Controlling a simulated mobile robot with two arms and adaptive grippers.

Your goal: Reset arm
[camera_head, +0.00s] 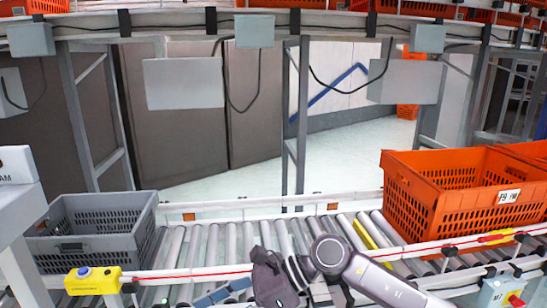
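My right arm reaches in from the bottom right over the roller conveyor. Its dark gripper (268,272) is near the bottom middle, above the rollers. Its fingers are small and dark, and I cannot tell whether they are open or shut. No held object can be made out. My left gripper cannot be seen in this view.
A grey tote (100,205) stands on the conveyor at left, and an orange tote (430,215) at right. Rollers (215,240) between them are bare. A yellow button box (92,280) is on the near rail. An upper conveyor (330,22) carries orange totes.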

